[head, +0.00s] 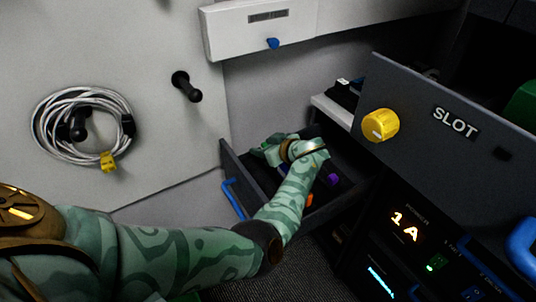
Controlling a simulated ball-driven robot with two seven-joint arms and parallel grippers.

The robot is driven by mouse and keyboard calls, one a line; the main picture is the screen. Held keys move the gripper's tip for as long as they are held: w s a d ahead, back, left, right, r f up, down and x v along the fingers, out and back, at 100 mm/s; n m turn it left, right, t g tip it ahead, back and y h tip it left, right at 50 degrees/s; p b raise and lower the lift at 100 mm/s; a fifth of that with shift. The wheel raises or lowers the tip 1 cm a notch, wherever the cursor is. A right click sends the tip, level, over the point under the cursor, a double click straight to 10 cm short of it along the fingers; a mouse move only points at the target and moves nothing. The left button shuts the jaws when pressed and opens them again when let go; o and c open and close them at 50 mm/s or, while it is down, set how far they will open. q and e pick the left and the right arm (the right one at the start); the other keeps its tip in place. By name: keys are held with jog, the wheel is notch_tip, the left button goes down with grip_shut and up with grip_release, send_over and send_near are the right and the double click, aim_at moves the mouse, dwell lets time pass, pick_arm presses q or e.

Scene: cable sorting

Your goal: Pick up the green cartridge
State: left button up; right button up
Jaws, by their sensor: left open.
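My left arm reaches across from the left into an open dark drawer (229,163). My left gripper (264,153) is open at the drawer's back left, pointing left, and partly hidden by its own wrist. Inside the drawer, a purple piece (333,180) and an orange piece (309,199) show beside my forearm. I cannot make out a green cartridge in the drawer; my green hand and forearm cover part of it. A green object (522,107) is cut off at the right edge behind the SLOT panel; I cannot tell what it is. My right gripper is not in view.
The drawer has a blue handle (234,198). To its right stands a dark SLOT panel (430,130) with a yellow knob (380,125), above a lit "1A" display (404,227). A coiled cable (67,125) and a black peg (186,87) are on the left wall.

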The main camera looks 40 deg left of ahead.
pick_arm(q)
jog(key=shift+a+f, duration=0.2)
jog(key=shift+a, duration=0.05)
jog(key=shift+r, duration=0.1)
jog(key=shift+c, duration=0.2)
grip_shut()
